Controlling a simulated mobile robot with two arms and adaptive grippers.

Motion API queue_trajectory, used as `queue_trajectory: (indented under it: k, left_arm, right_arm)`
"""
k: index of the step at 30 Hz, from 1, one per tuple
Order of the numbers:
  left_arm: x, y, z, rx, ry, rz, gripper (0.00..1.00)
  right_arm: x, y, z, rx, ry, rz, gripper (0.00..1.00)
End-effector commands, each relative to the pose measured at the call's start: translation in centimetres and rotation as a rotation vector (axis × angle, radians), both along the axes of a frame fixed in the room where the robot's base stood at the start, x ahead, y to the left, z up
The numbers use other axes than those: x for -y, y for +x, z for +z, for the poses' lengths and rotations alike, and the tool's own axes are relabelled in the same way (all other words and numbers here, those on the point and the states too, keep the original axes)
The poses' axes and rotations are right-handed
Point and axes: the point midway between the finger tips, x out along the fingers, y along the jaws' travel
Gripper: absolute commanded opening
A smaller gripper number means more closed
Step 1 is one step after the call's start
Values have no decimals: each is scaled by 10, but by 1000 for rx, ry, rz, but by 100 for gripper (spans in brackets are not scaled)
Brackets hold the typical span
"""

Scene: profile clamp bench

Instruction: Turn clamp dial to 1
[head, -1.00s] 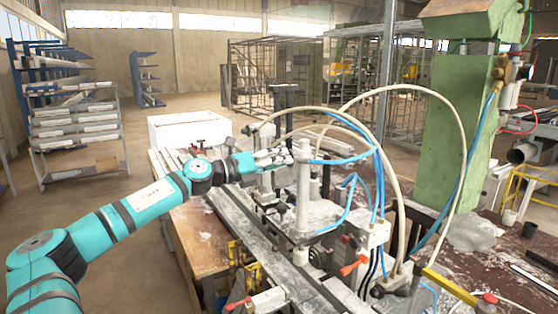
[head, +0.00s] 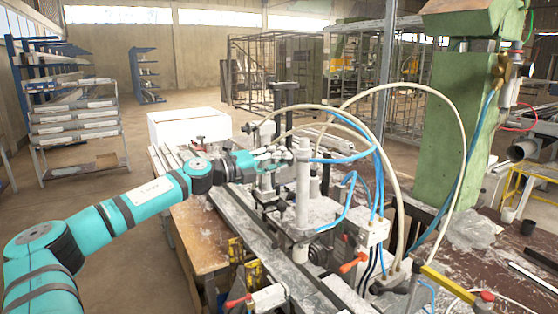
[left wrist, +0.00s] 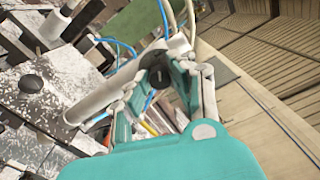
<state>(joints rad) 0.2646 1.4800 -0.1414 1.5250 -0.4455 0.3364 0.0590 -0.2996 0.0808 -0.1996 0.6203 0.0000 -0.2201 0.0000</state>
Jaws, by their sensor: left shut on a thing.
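My left gripper (head: 278,158) reaches in from the left to the upper part of the clamp machine (head: 325,215) on the bench. In the left wrist view the left gripper (left wrist: 160,85) has its fingers around a small dark round part (left wrist: 160,76), which looks like the clamp dial. The gripper is shut on it. The dial's marks and its setting are too small to read. In the head view the dial is hidden by the fingers. A pale upright cylinder (head: 302,185) stands just right of the gripper. My right gripper is not in view.
Blue hoses (head: 378,180) and beige hoses (head: 375,88) arch over the machine close to the gripper. A green column (head: 445,130) stands at the right. A white box (head: 186,126) stands behind the arm.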

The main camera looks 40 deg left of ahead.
Motion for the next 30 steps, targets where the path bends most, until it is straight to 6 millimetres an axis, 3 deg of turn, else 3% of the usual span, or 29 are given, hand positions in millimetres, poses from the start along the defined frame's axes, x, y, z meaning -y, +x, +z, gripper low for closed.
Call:
queue_trajectory:
  k: [4,5,10,20,30]
  left_arm:
    - [-1,0,1,2,-1,3,0]
    - [-1,0,1,2,-1,3,26]
    - [-1,0,1,2,0,2,47]
    - [0,0,2,1,1,1,47]
    - [0,0,34,10,2,0,47]
  right_arm:
    - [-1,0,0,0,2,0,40]
    - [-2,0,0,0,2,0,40]
    - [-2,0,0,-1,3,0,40]
    - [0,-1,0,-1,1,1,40]
    - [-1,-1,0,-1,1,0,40]
